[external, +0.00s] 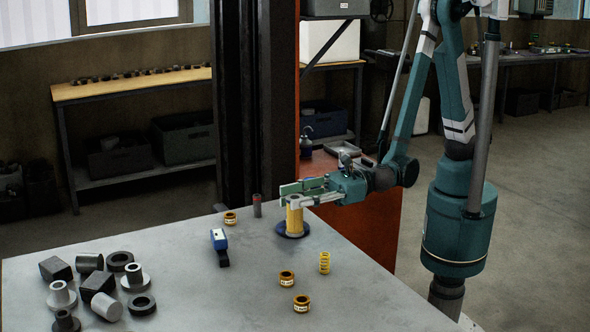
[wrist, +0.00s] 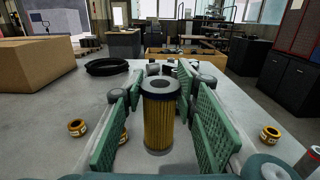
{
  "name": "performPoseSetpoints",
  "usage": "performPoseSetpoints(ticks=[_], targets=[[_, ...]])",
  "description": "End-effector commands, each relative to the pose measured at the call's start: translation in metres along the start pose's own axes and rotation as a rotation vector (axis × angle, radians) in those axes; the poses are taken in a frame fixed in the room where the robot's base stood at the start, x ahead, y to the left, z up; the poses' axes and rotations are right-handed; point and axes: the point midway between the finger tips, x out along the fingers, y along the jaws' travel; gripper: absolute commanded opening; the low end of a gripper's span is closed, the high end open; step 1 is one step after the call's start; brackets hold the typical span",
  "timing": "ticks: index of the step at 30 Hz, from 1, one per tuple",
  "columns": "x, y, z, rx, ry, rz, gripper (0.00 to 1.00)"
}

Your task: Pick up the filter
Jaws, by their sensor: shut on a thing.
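The filter (external: 294,219) is a yellow pleated cylinder with a grey top ring, standing upright near the table's far right edge. In the external view a dark blue disc shows around its foot. My gripper (external: 297,190) reaches in from the right and is shut on the filter near its top. In the wrist view the filter (wrist: 158,122) stands between the two green fingers, with its dark open end facing up.
Yellow rings (external: 287,278) and a yellow spring (external: 325,262) are in front of the filter. A blue and black tool (external: 219,246) and a small dark red cylinder (external: 256,205) are to its left. Several dark and grey metal parts (external: 100,282) crowd the table's left.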

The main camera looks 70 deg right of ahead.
Motion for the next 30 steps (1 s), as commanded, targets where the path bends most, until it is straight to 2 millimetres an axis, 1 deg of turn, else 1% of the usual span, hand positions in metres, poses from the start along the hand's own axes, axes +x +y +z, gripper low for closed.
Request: performPoseSetpoints(ticks=[1, 6, 30], targets=[[0.0, 0.0, 0.0057, 0.0, 0.0, 0.0, 0.1], [0.0003, 0.0001, 0.0111, 0.0, 0.0, 0.0, 0.1], [0.0002, -0.0001, 0.0112, 0.0, 0.0, 0.0, 0.1]])
